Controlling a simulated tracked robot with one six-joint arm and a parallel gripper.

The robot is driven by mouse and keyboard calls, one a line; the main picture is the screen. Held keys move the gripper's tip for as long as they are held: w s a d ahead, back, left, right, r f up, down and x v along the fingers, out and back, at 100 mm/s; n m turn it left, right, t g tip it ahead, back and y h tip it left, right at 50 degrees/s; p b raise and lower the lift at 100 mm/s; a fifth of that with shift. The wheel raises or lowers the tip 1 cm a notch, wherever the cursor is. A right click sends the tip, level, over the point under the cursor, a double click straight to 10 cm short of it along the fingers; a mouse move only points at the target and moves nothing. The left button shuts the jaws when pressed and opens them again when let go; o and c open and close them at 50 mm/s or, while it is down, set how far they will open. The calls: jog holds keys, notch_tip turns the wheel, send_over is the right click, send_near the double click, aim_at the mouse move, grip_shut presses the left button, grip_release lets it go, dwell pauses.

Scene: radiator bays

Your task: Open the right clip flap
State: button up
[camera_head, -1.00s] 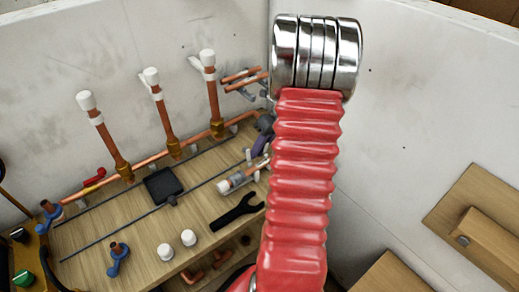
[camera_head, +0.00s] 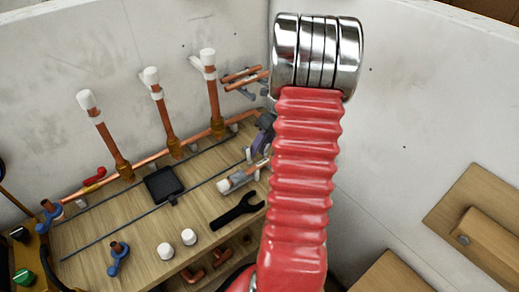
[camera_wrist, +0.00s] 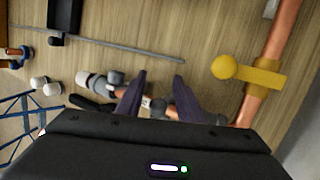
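A short copper pipe with white and grey clip-like fittings (camera_wrist: 115,78) lies across the board in the wrist view. It also shows in the head view as a pipe with a white end (camera_head: 238,180), partly hidden by my red arm. My gripper (camera_wrist: 160,80) has its two dark purple fingers apart, with the pipe and a small grey part between them. I cannot tell whether a finger touches it. In the head view my gripper (camera_head: 255,150) is partly behind my arm, at the pipe. Which part is the right clip flap is not clear.
Upright copper pipes with white caps (camera_head: 150,77) stand along the back pipe. A yellow-handled valve (camera_wrist: 240,73) is right of the fingers in the wrist view. A black wrench (camera_head: 237,210), white caps (camera_head: 177,243) and a black square piece (camera_head: 163,184) lie on the wooden board.

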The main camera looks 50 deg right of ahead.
jog(key=v, duration=1.3)
jog(key=shift+r, duration=0.15)
